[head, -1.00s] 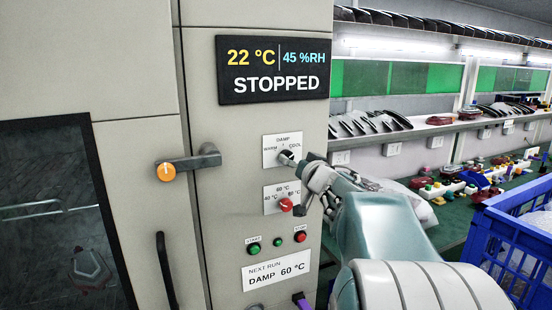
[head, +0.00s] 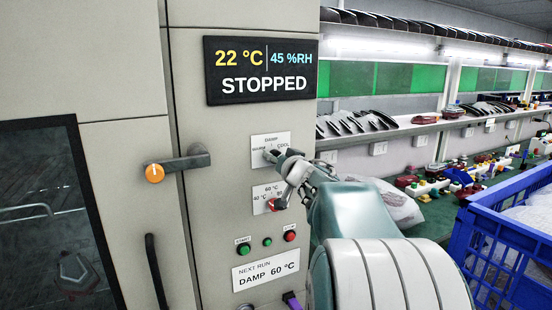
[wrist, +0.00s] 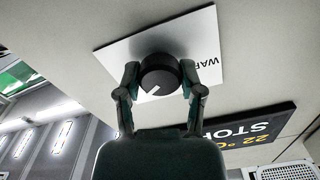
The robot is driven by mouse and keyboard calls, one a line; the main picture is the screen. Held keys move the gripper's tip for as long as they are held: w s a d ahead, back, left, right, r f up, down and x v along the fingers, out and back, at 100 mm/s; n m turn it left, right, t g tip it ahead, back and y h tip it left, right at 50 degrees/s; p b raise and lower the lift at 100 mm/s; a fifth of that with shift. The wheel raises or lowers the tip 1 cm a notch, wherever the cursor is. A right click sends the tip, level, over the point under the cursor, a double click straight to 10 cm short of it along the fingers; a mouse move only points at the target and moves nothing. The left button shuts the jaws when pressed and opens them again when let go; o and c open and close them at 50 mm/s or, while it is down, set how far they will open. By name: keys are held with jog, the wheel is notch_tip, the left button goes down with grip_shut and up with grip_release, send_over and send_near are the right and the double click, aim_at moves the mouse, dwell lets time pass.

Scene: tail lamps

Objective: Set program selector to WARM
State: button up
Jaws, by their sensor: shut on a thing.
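The program selector is a round black knob (wrist: 160,75) on a white plate (head: 257,139) with WARM at left, DAMP at top and COOL at right. In the wrist view its white pointer mark faces the lower left, and part of the word WARM shows at right. My gripper (wrist: 160,80) has one finger on each side of the knob and is shut on it. In the head view my gripper (head: 280,161) covers much of the knob. The lower card (head: 262,285) reads NEXT RUN, DAMP 60 °C.
The display (head: 262,71) reads STOPPED, 22 °C, 45 %RH. A door handle (head: 180,162) juts out at left. A blue crate (head: 500,250) stands at right.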

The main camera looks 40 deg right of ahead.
jog(key=shift+f, duration=0.1)
jog(key=n, duration=0.5)
jog(key=shift+n, duration=0.4)
jog(key=n, duration=0.6)
jog(key=shift+f, duration=0.15)
jog(key=n, duration=0.6)
jog(key=shift+f+n, duration=0.1)
jog(key=shift+n, duration=0.2)
jog(key=n, duration=0.5)
jog(key=shift+f, duration=0.1)
jog(key=shift+n, duration=0.3)
jog(key=o, duration=1.2)
jog(key=shift+a, duration=0.1)
